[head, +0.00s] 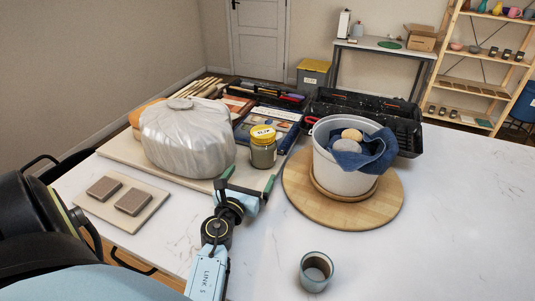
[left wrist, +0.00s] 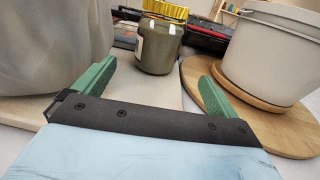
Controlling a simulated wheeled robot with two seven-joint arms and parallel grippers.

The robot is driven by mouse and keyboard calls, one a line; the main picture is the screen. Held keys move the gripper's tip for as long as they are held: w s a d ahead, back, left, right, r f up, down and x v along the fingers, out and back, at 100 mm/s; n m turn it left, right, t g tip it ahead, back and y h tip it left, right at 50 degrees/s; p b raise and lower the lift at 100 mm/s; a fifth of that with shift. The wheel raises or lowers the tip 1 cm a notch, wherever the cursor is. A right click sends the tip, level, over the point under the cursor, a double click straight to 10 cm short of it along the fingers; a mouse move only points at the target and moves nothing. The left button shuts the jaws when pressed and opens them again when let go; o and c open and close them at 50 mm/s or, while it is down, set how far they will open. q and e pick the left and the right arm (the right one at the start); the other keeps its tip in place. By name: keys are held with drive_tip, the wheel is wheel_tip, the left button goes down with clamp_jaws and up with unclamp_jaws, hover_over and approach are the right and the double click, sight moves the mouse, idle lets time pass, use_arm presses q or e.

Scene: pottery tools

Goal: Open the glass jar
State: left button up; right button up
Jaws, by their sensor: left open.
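The glass jar (head: 263,152) stands upright on a pale board, with grey-green contents and a yellow lid (head: 263,134) on top. In the left wrist view the jar (left wrist: 158,48) is ahead of my fingers, and only the lower part of its lid (left wrist: 166,9) shows. My left gripper (head: 248,187) is open and empty, with green fingers spread wide, just on the near side of the jar. In the left wrist view the gripper (left wrist: 155,82) points toward the jar and is apart from it. My right gripper is not in view.
A plastic-wrapped lump (head: 187,138) stands close left of the jar. A white bucket (head: 340,170) with a blue cloth sits on a round wooden board (head: 385,205) to the right. Tool trays (head: 380,121) lie behind. A small cup (head: 316,271) stands at the front; the right table is clear.

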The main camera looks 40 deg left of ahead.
sight(263, 148)
use_arm(q)
drive_tip(key=x, duration=1.2)
drive_tip(key=shift+w+a+r+b, duration=0.2)
drive_tip(key=shift+a+r+b, duration=0.05)
drive_tip(key=shift+b, duration=0.15)
drive_tip(key=c, duration=1.7)
drive_tip(key=shift+r, duration=0.25)
